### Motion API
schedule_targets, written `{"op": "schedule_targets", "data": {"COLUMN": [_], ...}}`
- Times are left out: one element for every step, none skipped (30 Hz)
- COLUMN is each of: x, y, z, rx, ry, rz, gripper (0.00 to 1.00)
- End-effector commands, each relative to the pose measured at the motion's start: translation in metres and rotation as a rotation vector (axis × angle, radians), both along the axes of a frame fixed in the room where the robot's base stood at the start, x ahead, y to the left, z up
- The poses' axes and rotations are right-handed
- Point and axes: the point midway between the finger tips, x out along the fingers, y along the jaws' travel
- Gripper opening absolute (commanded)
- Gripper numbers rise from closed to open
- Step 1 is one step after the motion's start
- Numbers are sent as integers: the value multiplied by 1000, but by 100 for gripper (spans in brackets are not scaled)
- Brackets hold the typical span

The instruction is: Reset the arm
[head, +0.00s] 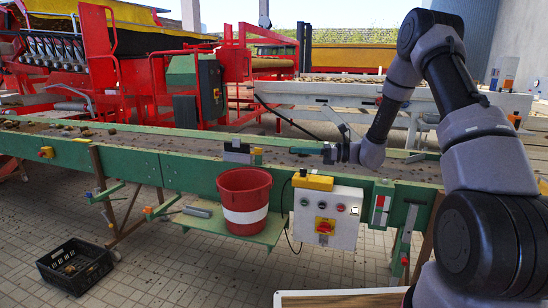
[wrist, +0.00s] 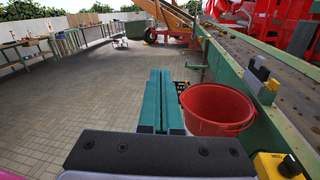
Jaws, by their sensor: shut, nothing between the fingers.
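My arm reaches in from the right of the head view. My gripper (head: 294,150) is over the green-sided conveyor (head: 190,179), with its fingers pointing left. In the wrist view the two green fingers of my gripper (wrist: 160,72) lie side by side, shut, and hold nothing. The gap between the fingers and the belt is hard to judge.
A red bucket (head: 245,206) with a white band stands at the conveyor's near side; it also shows in the wrist view (wrist: 212,124), right of the fingers. A control box (head: 341,222) is beside it. A black crate (head: 72,283) lies on the paved floor.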

Motion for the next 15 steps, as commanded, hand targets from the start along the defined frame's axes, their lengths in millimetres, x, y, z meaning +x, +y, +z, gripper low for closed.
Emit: {"op": "schedule_targets", "data": {"x": [-15,-24,-36,-45,-55,-67,-77,-86,-98,-107,-116,-128,-137,-145,-157], "y": [3,4,4,4,4,2,1,-1,-4,-6,-9,-13,-17,-21,-26], "z": [22,31,43,51,59,69,75,82,90,96,102,108,114,119,124], "rx": [-63,-100,-150,-188,-227,-277,-315,-356,-407,-445,-485,-538,-577,-617,-670], "ry": [-65,-98,-144,-177,-213,-260,-295,-331,-378,-413,-450,-498,-534,-571,-618], "rz": [48,77,113,138,164,197,220,244,273,294,316,342,361,378,401], "gripper": [0,0,0,0,0,0,0,0,0,0,0,0,0,0,0]}}
